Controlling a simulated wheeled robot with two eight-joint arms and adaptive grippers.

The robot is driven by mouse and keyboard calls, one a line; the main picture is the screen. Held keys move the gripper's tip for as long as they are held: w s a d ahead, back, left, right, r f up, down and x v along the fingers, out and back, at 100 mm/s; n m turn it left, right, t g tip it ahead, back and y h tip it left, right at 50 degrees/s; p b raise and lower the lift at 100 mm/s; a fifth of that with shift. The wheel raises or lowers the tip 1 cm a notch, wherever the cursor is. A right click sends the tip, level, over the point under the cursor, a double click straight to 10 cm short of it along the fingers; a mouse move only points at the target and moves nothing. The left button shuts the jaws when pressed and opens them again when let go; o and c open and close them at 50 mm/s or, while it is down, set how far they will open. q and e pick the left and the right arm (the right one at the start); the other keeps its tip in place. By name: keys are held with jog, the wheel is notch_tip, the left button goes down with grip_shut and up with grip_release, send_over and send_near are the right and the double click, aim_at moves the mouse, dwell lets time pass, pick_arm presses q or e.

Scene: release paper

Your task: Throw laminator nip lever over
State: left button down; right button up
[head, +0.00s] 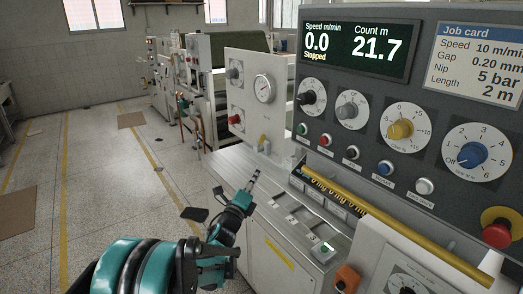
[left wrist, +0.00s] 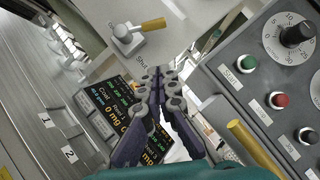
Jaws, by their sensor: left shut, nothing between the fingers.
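A small lever with a yellow handle (left wrist: 153,24) on a round white hub (left wrist: 124,35) stands on a light panel at the top of the left wrist view. Lettering beside it is only partly readable. In the head view a small yellow-handled lever (head: 262,141) shows on the light machine panel below the gauge, probably the same one. My left gripper (head: 254,178) is shut and empty, in front of and below that lever, apart from it. Its fingertips (left wrist: 160,74) point towards the lever panel in the left wrist view. My right gripper is not in view.
The control panel (head: 326,138) with knobs and buttons is to the right. Its screen (head: 357,46) reads 0.0, Stopped, and 21.7. A long yellow bar (head: 400,229) runs below it. Small scale displays (left wrist: 118,103) sit beneath my fingers. Open floor (head: 100,190) lies left.

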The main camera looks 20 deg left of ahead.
aim_at(261, 148)
pick_arm(q)
jog(key=shift+w+a+r+b, duration=0.2)
jog(key=shift+w+r, duration=0.5)
jog(key=shift+w, duration=1)
jog(key=shift+w+a+r+b, duration=0.2)
jog(key=shift+w+r, duration=0.45)
jog(key=shift+w, duration=1)
jog(key=shift+w+a+r+b, duration=0.15)
jog(key=shift+w+r, duration=0.55)
jog(key=shift+w, duration=1)
jog(key=shift+a+r, duration=0.1)
jog(key=shift+r, duration=0.05)
jog(key=shift+r+n+p, duration=0.1)
jog(key=shift+n+p, duration=0.35)
jog(key=shift+n, duration=0.05)
